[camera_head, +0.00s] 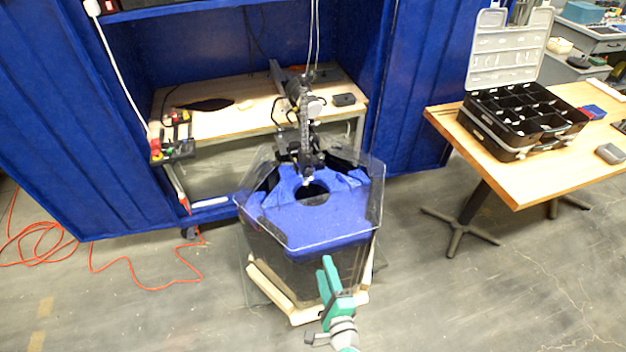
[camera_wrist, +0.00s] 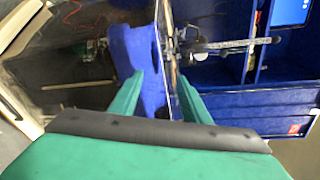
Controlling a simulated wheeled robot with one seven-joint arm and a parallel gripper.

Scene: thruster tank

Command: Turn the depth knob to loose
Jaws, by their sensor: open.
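The clear-walled tank (camera_head: 262,228) stands on the floor in the middle of the head view, with a blue top (camera_head: 285,222) that has a round hole. A dark thruster mount (camera_head: 306,130) with rods and clamps rises above the hole. I cannot pick out the depth knob on it for sure. My green gripper (camera_head: 328,268) is in front of the tank's near wall, below the blue top and well away from the mount. In the wrist view my gripper (camera_wrist: 162,85) has its two fingers apart with nothing held between them. A clear tank edge (camera_wrist: 162,40) shows beyond the fingertips.
A wooden bench (camera_head: 235,120) stands behind the tank between blue curtains (camera_head: 50,130). A table (camera_head: 520,185) with a black compartment case (camera_head: 500,148) is at the right. An orange cable (camera_head: 140,275) lies on the left floor.

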